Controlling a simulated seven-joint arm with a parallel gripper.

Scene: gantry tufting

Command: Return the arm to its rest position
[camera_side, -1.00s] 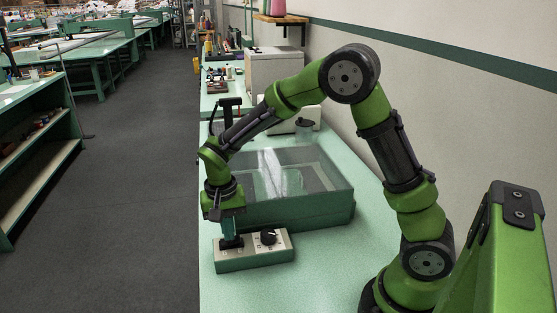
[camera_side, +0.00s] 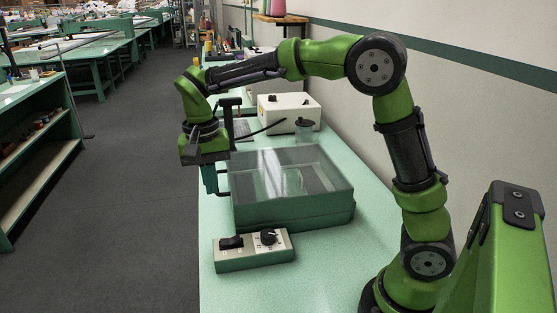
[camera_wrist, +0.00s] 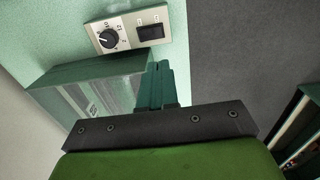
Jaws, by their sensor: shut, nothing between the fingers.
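My gripper (camera_side: 211,181) hangs at the left edge of the bench, raised above and to the left of the control box, with its fingers pointing down. Its fingers are shut and empty, and they also show in the wrist view (camera_wrist: 160,80). My green arm reaches over the bench from the right. The control box (camera_side: 262,254), with a black rocker switch (camera_side: 231,242) and a round black dial (camera_side: 268,236), sits on the bench below, apart from my gripper. In the wrist view the control box (camera_wrist: 128,29) is at the top.
A green case with a clear lid (camera_side: 290,208) stands on the bench (camera_side: 325,270) close to my gripper. A white box with a knob (camera_side: 291,112) stands behind it. The grey floor (camera_side: 130,220) to the left is open, with a shelf (camera_side: 40,150) beyond.

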